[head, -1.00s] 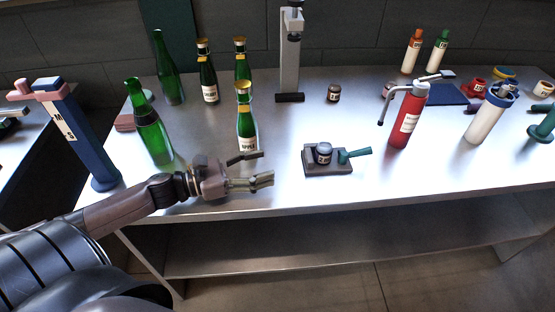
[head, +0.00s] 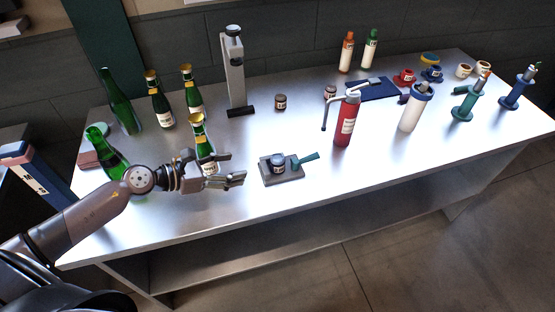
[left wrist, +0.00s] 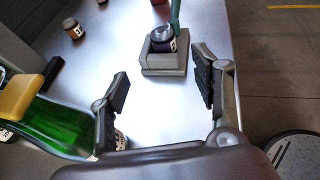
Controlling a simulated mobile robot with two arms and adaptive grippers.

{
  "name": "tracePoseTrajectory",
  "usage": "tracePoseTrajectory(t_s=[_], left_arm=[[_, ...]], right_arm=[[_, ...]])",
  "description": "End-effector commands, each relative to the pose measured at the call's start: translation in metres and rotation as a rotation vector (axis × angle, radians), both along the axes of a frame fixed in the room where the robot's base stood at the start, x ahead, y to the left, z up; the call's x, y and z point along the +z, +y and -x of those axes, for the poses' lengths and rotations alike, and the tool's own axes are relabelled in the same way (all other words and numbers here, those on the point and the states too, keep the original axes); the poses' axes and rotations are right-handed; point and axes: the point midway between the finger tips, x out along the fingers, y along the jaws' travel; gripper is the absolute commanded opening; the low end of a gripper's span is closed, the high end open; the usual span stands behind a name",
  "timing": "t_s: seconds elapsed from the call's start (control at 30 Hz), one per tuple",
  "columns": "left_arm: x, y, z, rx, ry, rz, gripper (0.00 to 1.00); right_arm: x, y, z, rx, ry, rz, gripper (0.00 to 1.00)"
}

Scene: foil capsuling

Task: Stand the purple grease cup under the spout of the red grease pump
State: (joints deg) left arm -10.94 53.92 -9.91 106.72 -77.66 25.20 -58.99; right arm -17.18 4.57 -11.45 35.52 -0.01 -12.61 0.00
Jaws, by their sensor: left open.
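The red grease pump (head: 345,125) stands upright on the table right of centre, its grey spout (head: 325,112) hanging on its left side. No cup shows under the spout. Small cups stand at the back right: a red one (head: 405,77), a blue one (head: 432,74) and two cream ones (head: 463,71). My left gripper (head: 236,168) is open and empty above the table, left of the grey holder, well away from the pump. Its open fingers also show in the left wrist view (left wrist: 160,88). My right gripper is out of view.
A grey holder (head: 290,178) with a teal lever carries a dark jar (head: 278,163). Several green bottles (head: 205,150) stand close behind and left of my gripper. A white pump (head: 411,112) stands right of the red one. The table's front is mostly clear.

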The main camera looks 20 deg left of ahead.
Motion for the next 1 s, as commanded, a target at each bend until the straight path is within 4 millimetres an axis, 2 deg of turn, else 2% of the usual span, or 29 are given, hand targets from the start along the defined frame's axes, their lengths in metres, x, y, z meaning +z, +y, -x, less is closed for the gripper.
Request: tracePoseTrajectory(t_s=[0.1, 0.33, 0.57, 0.8, 1.0], left_arm=[[-0.002, -0.014, -0.017, 0.001, -0.003, 0.005, 0.59], [-0.021, -0.041, -0.046, 0.0, -0.001, 0.004, 0.59], [-0.029, -0.051, -0.057, -0.002, 0.0, 0.001, 0.59], [-0.034, -0.075, -0.077, -0.002, 0.0, 0.004, 0.59], [-0.046, -0.084, -0.09, -0.001, 0.0, 0.0, 0.59]], right_arm=[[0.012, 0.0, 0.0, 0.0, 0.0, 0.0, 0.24], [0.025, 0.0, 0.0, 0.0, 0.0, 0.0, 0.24], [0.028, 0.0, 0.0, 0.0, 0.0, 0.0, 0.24], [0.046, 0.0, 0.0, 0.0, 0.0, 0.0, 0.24], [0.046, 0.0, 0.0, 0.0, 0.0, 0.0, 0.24]])
